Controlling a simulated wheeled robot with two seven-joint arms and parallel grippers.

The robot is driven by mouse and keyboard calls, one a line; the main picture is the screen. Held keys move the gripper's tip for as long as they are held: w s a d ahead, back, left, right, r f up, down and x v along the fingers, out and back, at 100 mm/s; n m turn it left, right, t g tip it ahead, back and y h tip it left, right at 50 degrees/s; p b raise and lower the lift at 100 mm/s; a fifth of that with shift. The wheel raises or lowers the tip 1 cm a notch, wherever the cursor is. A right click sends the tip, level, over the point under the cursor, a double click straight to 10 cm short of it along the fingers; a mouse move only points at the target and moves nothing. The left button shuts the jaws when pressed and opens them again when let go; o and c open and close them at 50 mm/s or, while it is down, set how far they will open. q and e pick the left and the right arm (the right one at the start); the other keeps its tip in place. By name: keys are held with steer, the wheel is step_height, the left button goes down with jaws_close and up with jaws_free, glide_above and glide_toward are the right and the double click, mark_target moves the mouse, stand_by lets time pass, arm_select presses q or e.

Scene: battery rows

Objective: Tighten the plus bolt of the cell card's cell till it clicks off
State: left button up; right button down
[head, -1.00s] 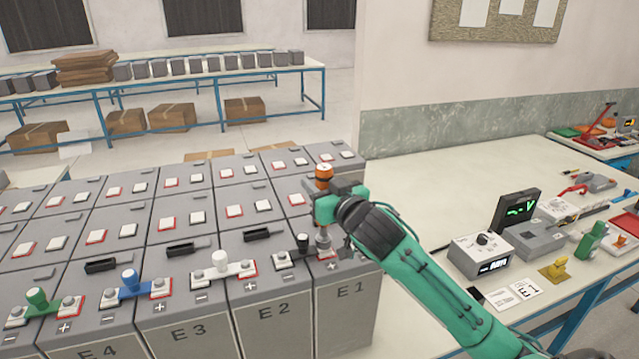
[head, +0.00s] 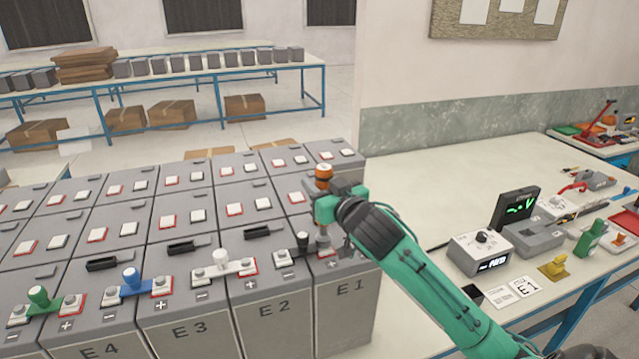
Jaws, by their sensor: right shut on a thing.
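My right gripper (head: 326,205) is shut on an upright driver tool with an orange top (head: 323,172). The tool's lower end is over the terminal by the plus mark of cell E1 (head: 348,300). The gripper and tool hide the bolt, so I cannot tell how it sits. The link with the black knob (head: 303,241) runs from cell E2 (head: 272,312) toward that terminal. The cell card (head: 525,287) lies on the bench at the right and reads E1. My left gripper is not in view.
Links with white (head: 220,259), blue (head: 130,278) and green (head: 38,296) knobs join cells further left. The bench's middle (head: 440,185) is clear.

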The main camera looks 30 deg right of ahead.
mark_target(319, 165)
steer(key=shift+f+p, duration=0.25)
steer(key=shift+p, duration=0.35)
stand_by(1.5)
steer(key=shift+a+f, duration=0.1)
steer(key=shift+f, duration=0.15)
stand_by(1.1)
steer(key=shift+r+p, duration=1)
steer(key=shift+r, duration=0.1)
steer(key=shift+r+p, duration=1.5)
steer(key=shift+r, duration=0.25)
steer(key=shift+f, duration=0.1)
